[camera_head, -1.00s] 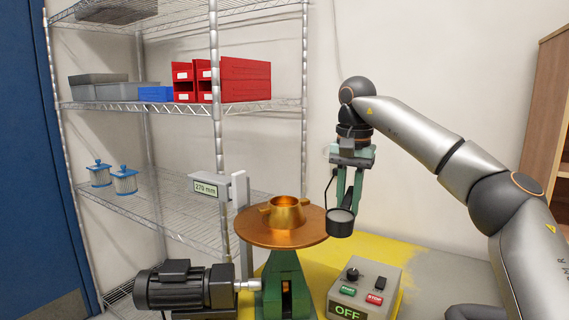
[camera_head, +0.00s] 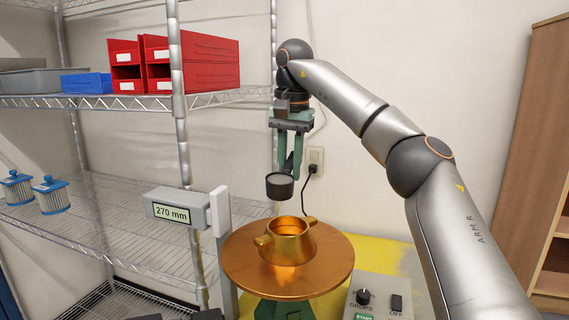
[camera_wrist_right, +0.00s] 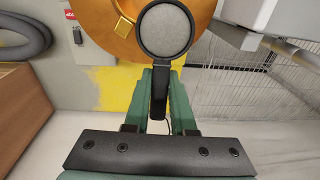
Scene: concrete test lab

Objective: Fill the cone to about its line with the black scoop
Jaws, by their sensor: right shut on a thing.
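The brass cone (camera_head: 290,242), a flared ring with side lugs, stands upright at the middle of the round copper-coloured table (camera_head: 320,283). Its fill level and line cannot be made out. My right gripper (camera_head: 291,168) is shut on the handle of the black scoop (camera_head: 280,188), which hangs above and slightly left of the cone in the head view, apart from it. In the right wrist view the scoop (camera_wrist_right: 166,31) looks level and holds grey material up to near its rim. The wrist view also shows the gripper (camera_wrist_right: 160,85) around the handle. My left gripper is not in view.
A display reading 270 mm (camera_head: 176,209) stands left of the table on a post (camera_head: 222,222). A control box (camera_head: 378,300) stands front right. Wire shelving (camera_head: 110,215) with red bins (camera_head: 190,62) is at left; a wall socket (camera_head: 315,160) with a cable is behind.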

